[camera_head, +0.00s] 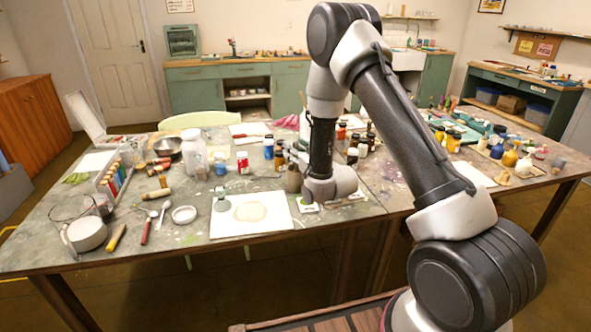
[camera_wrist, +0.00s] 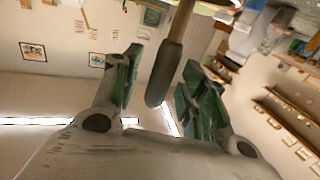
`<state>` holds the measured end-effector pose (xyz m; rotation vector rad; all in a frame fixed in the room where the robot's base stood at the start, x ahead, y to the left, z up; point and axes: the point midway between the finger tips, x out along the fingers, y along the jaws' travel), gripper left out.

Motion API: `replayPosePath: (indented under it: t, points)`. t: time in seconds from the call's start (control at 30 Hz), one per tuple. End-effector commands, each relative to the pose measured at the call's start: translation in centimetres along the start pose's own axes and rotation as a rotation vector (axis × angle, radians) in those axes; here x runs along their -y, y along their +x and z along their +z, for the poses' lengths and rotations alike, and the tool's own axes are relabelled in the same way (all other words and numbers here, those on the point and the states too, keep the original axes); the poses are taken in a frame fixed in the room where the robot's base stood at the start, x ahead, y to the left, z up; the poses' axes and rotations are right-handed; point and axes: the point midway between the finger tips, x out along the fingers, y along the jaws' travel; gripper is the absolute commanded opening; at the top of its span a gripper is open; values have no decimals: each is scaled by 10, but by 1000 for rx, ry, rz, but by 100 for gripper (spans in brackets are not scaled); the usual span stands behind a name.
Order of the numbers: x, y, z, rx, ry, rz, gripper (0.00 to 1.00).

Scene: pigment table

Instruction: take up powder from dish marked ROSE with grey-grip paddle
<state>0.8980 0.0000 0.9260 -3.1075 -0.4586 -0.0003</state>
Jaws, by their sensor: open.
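In the wrist view the two green-padded fingers of my gripper (camera_wrist: 160,66) stand apart. A tool with a dark grey grip (camera_wrist: 166,73) and a pale wooden shaft (camera_wrist: 181,18) lies between them, with space on both sides. The shaft runs off the top edge, so its working end is out of view. In the head view my wrist hangs low over the front middle of the table and hides my fingers and the tool. No dish can be read as ROSE; small marked cards (camera_head: 308,207) lie by my wrist, too small to read.
A white sheet with a pale round patch (camera_head: 250,211) lies left of my wrist. A brown pot (camera_head: 293,178) stands close beside it. Several bottles and jars crowd the table behind. The table's front edge is close.

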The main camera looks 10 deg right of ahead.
Motion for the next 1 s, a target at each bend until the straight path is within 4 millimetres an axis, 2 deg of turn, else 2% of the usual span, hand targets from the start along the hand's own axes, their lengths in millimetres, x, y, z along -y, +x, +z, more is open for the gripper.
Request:
replayPosePath:
  t: [0.23, 0.27, 0.47, 0.5, 0.83, 1.0]
  points:
    - [0, 3, 0, 1, 0, 1, 43]
    - [0, 3, 0, 1, 0, 1, 39]
    - [0, 2, 0, 1, 0, 1, 3]
    - [0, 2, 0, 1, 0, 1, 1]
    - [0, 2, -2, 0, 0, 1, 1]
    - [0, 3, -16, -3, -1, 1, 1]
